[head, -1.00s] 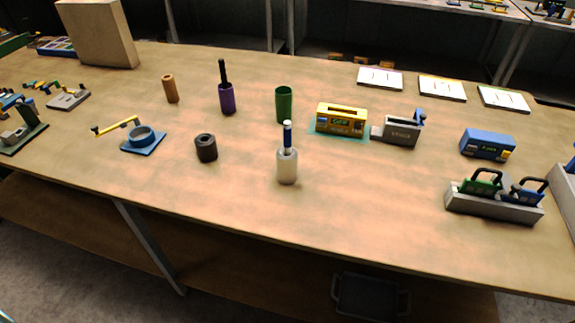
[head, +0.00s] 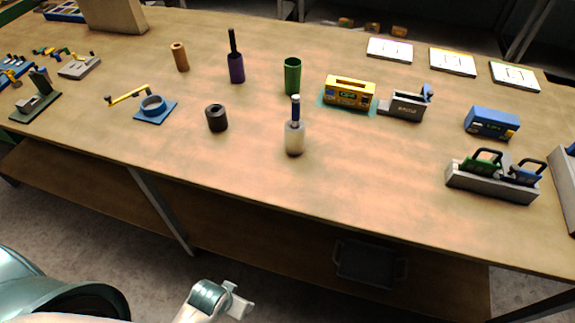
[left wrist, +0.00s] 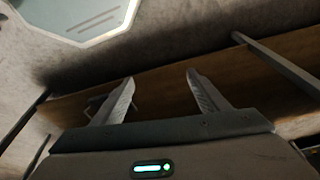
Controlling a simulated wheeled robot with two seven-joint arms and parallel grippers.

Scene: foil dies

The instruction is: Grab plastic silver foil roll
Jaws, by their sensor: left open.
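I cannot pick out a clearly silver foil roll. Roll-like things stand on the table in the head view: a dark hollow roll (head: 216,118), a brown roll (head: 180,57) and a green cylinder (head: 292,76). A pale grey cylinder with a blue handle (head: 294,138) stands upright near the middle, and a purple one with a black handle (head: 236,67) behind it. My left gripper shows open and empty in the left wrist view (left wrist: 160,78), facing a brown board and floor. My left arm is low in front of the table, apart from these things. My right gripper is out of view.
The table (head: 350,185) has clear room along its front middle. A yellow box (head: 348,93), a grey device (head: 405,106), a blue box (head: 491,123) and a grey holder (head: 490,185) stand at the right. A blue crank stand (head: 154,110) is left. A lower shelf holds a tray (head: 369,264).

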